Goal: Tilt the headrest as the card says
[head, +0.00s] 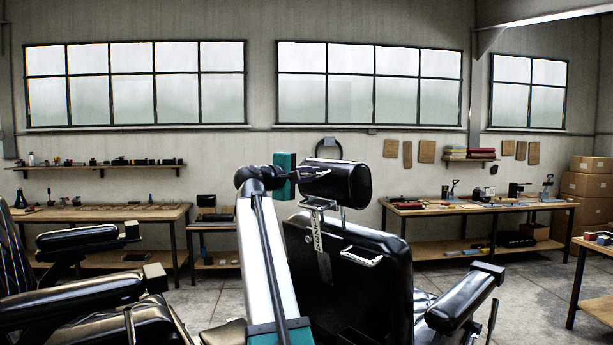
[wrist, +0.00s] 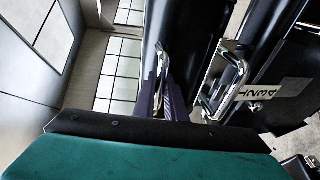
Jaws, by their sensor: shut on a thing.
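The black padded headrest (head: 348,185) sits above the black chair back (head: 375,275) on a chrome mount. In the wrist view, the headrest (wrist: 200,35) lies beyond my fingers, with a chrome bracket (wrist: 232,82) to its right. My gripper (head: 325,173) is at the headrest's left end. In the wrist view, its dark fingers (wrist: 165,85) are shut on a thin chrome piece (wrist: 161,60) beside the pad. My arm hides part of the chair.
Another black chair (head: 80,290) stands at the left. Workbenches with tools stand along the back wall, at left (head: 110,212) and right (head: 480,207). A padded armrest (head: 460,300) sticks out right of the chair back. Open floor (head: 530,290) shows at the right.

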